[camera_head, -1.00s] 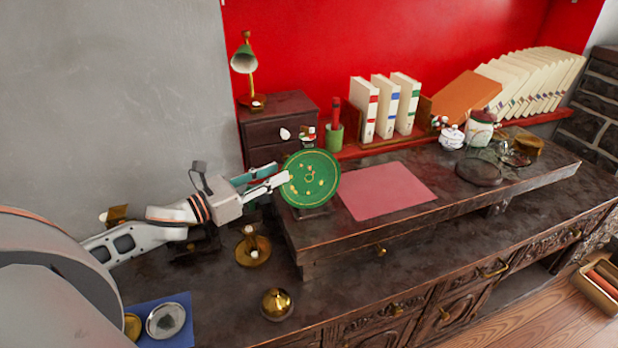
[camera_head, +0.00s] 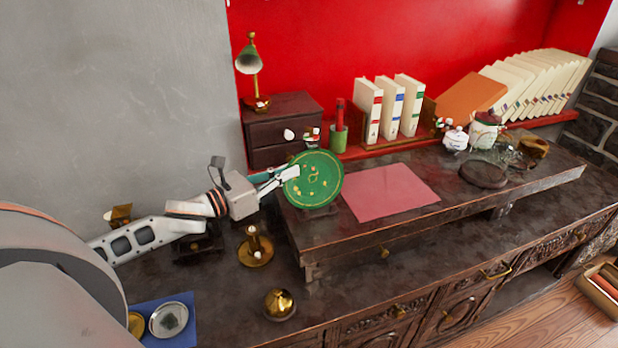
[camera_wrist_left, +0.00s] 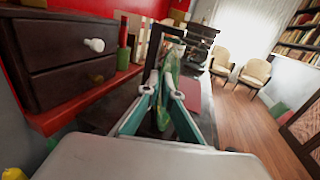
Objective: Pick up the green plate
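The green plate (camera_head: 318,188), round with small gold-coloured marks, stands nearly upright at the left end of the raised wooden shelf (camera_head: 345,240). My left gripper (camera_head: 290,173) reaches in from the left, its fingers at the plate's left edge, one in front of its face. In the left wrist view the plate (camera_wrist_left: 168,72) shows nearly edge-on between the two converging fingertips (camera_wrist_left: 163,92). The fingers look closed on its rim, and the plate still stands at shelf height. My right gripper is out of view.
A dark drawer box (camera_head: 283,120) stands behind the plate, with a green cup (camera_head: 338,138) beside it. A pink mat (camera_head: 390,192) lies to the right. Brass candlestick (camera_head: 256,251) and brass bell-like object (camera_head: 279,304) stand on the lower top. White books (camera_head: 389,108) stand behind.

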